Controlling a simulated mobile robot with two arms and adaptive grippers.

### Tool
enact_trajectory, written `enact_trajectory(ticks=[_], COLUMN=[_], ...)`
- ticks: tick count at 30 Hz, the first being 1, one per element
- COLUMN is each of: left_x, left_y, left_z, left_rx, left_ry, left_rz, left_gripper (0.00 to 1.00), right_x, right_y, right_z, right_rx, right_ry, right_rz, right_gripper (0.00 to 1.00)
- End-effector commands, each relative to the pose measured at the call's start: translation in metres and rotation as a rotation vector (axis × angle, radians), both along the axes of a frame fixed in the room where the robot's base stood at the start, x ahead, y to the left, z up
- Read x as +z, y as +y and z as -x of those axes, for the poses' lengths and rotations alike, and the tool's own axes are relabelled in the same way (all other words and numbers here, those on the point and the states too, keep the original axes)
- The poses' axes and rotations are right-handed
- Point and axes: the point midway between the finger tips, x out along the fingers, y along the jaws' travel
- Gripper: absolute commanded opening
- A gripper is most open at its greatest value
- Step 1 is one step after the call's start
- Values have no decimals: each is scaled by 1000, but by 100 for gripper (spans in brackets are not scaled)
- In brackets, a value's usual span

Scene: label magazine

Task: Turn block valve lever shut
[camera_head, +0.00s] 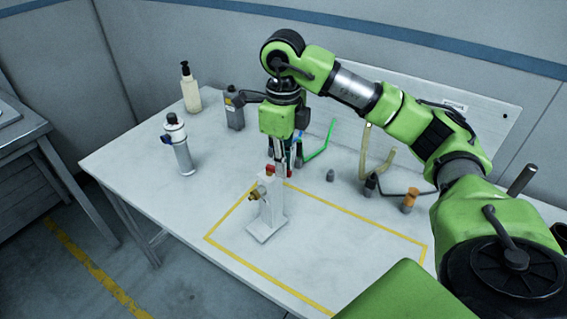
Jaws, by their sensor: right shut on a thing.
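The block valve (259,193), a brass-coloured fitting on a pale upright stand (268,222), stands at the back left of the yellow-outlined area on the white table. My right gripper (281,172) points down from above at the top of the stand. It is shut on the small red lever (269,171), and its fingers hide part of the lever, so its exact angle is hard to tell. My left gripper is not in view.
On the table (130,160) stand a pump bottle (191,90), a grey bottle (234,110) and a silver canister (178,147). The yellow-outlined area right of the stand is clear.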

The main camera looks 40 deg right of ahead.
Motion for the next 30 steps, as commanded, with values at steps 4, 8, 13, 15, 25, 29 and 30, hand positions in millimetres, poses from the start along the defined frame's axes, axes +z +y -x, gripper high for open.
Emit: enact_trajectory(ticks=[4, 8, 13, 15, 25, 29, 30], left_x=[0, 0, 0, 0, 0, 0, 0], left_y=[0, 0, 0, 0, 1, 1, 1], left_z=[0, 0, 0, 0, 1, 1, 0], left_rx=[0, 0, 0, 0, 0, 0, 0], left_ry=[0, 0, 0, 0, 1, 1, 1], left_rz=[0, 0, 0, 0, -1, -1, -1], left_gripper=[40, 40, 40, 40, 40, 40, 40], right_x=[1, 1, 1, 0, 14, 34, 40], right_y=[0, 0, 0, 0, 1, 0, 0], right_z=[-1, -1, -1, 0, -1, -2, -2], right_rx=[0, 0, 0, 0, 0, 0, 0], right_ry=[-3, -3, -3, -2, -4, -6, -7], right_rz=[-2, -2, -2, -1, -1, 1, 0], right_gripper=[0, 0, 26, 26, 26, 26, 26])
